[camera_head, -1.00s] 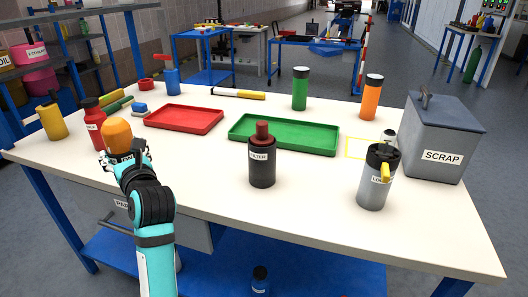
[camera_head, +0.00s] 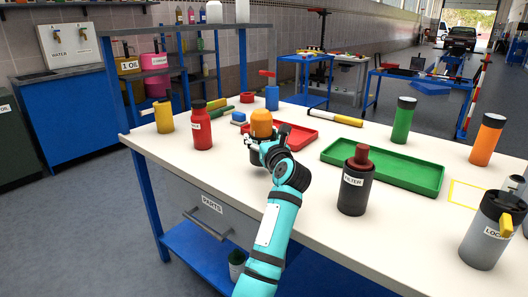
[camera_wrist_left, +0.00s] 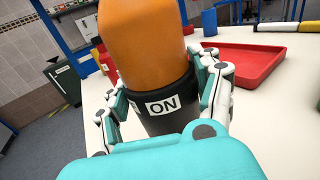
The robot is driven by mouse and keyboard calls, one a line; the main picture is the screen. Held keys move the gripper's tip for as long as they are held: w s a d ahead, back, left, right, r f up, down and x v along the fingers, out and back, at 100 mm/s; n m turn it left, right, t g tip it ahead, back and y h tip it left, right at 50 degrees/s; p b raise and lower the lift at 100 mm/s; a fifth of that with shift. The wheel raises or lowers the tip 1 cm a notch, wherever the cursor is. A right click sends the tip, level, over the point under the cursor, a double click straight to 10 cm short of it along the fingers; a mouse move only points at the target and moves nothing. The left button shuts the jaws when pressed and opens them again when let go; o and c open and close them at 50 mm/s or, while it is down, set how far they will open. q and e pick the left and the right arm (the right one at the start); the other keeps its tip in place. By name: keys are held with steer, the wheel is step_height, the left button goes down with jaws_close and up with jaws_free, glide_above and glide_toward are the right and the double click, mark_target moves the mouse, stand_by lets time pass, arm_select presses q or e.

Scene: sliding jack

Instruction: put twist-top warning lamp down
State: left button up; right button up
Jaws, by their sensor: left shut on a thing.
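The twist-top warning lamp has an orange dome (camera_head: 261,122) over a dark base. In the left wrist view it stands large and close, with an orange top (camera_wrist_left: 143,45) and a black collar (camera_wrist_left: 165,106) marked "ON". My left gripper (camera_head: 267,150) is shut around the dark base, with fingers on both sides in the wrist view. The lamp is upright over the white worktop (camera_head: 310,205), in front of the red tray. I cannot tell whether its base touches the worktop. My right gripper is not in view.
The red tray (camera_head: 300,139) is just behind the lamp, and a red bottle (camera_head: 202,128) is to its left. A "FILTER" canister (camera_head: 355,188) and a green tray (camera_head: 425,177) are to the right. Bare worktop lies between the red bottle and the lamp.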

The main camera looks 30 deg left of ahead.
arm_select(q)
steer(key=shift+w, duration=0.3)
steer(key=shift+w+f+b, duration=0.1)
steer(key=shift+f+b, duration=0.45)
steer(key=shift+f, duration=1.2)
steer(key=shift+f, duration=0.2)
steer(key=o, duration=1.4)
